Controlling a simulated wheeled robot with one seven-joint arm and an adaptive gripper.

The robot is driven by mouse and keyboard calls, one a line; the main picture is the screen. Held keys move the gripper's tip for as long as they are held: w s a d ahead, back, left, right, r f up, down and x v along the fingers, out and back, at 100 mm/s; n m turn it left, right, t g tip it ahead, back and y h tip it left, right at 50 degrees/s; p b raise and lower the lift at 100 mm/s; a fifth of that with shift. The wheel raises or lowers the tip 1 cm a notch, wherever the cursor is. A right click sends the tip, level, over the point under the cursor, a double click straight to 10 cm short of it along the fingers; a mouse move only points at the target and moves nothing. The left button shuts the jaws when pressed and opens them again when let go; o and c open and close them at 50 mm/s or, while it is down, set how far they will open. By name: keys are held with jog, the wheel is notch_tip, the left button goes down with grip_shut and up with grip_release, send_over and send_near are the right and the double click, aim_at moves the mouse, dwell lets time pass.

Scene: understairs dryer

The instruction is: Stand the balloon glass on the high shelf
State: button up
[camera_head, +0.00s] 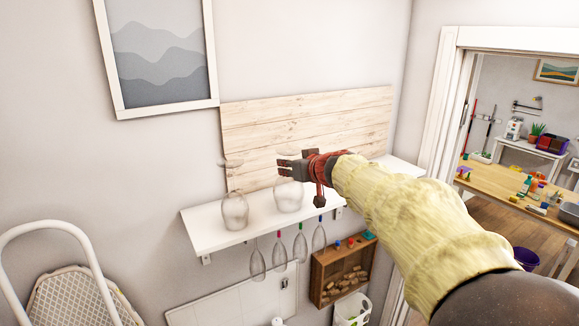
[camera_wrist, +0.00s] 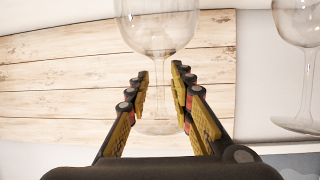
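A clear round-bowled glass (camera_head: 289,196) rests upside down, bowl below and foot up, on the white wall shelf (camera_head: 215,231). It also shows in the wrist view (camera_wrist: 160,28), where the picture is inverted. My gripper (camera_head: 284,168) is at its stem, above the bowl. In the wrist view my gripper (camera_wrist: 162,72) has its fingers apart on either side of the stem, with gaps showing. A second, similar glass (camera_head: 235,211) stands inverted to the left on the shelf; it shows at the right of the wrist view (camera_wrist: 298,25). I cannot tell which is the balloon glass.
Several slim glasses (camera_head: 279,257) hang below the shelf's front edge. A wooden box (camera_head: 318,284) with corks is below right. Pale planks (camera_head: 300,115) back the shelf. A framed picture (camera_head: 160,65) hangs upper left; a white step stool (camera_head: 25,232) stands lower left.

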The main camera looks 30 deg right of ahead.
jog(key=shift+r, duration=0.15)
jog(key=shift+s+r, duration=0.15)
jog(key=shift+s, duration=0.2)
jog(key=s+a+r+m+h+p, duration=0.1)
jog(key=s+r+m+h, duration=0.15)
jog(key=s, duration=0.55)
jog(key=s+a+r+m+h, duration=0.1)
jog(key=s+r+h, duration=0.2)
jog(key=s, duration=0.6)
jog(key=s+a+f+n+g+y, duration=0.2)
jog(key=s+a+f+g+y, duration=0.1)
jog(key=s+a+f, duration=0.5)
jog(key=s+a+f+n+g+y, duration=0.2)
jog(key=s+a+f+g, duration=0.3)
jog(key=s+a+f, duration=0.4)
jog(key=s+f+y, duration=0.1)
jog(key=s+f, duration=0.2)
jog(key=f, duration=0.2)
jog(key=shift+s+a+f, duration=0.25)
jog(key=shift+a+f, duration=0.05)
jog(key=shift+f, duration=0.05)
